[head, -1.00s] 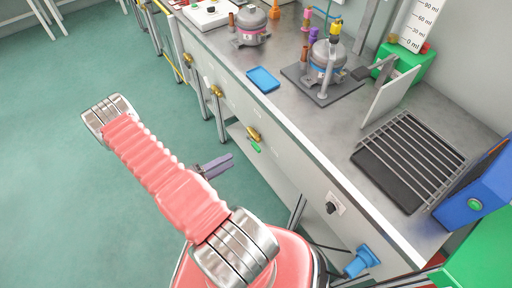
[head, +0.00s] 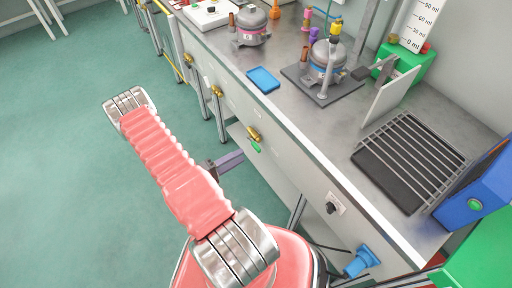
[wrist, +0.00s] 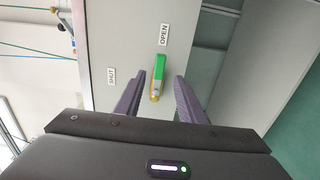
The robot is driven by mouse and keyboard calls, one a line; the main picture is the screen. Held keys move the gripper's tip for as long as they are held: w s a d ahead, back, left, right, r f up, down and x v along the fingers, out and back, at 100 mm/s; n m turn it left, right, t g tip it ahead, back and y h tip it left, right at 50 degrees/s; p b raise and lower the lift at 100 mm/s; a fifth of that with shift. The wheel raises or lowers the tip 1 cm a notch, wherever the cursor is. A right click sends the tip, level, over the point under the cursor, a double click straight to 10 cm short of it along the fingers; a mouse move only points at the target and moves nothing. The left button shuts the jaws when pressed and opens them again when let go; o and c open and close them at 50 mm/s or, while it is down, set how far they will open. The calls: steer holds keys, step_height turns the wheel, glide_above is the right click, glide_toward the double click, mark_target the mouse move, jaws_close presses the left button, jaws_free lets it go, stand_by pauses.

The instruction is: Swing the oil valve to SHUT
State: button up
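The oil valve has a green lever with a yellow part at one end. In the wrist view the lever (wrist: 159,68) stands nearly upright, its green end toward the OPEN label (wrist: 164,35). The SHUT label (wrist: 112,76) is to its left. In the head view the valve's green part (head: 256,148) shows below a yellow fitting (head: 254,134) on the bench front. My gripper (wrist: 159,75) is open, its purple fingers on either side of the lever in the picture. Contact cannot be told. In the head view my gripper (head: 241,157) is just left of the valve, partly hidden by my arm.
Other yellow fittings (head: 216,91) sit along the bench front to the left. A black knob (head: 331,208) and a blue fitting (head: 361,261) are to the right. The steel benchtop (head: 290,118) holds compressors, a blue tray (head: 263,79) and a rack.

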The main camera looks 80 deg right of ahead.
mark_target(255, 148)
steer(key=shift+x, duration=4.75)
steer(key=shift+c, duration=0.5)
steer(key=shift+a, duration=0.1)
jaws_close()
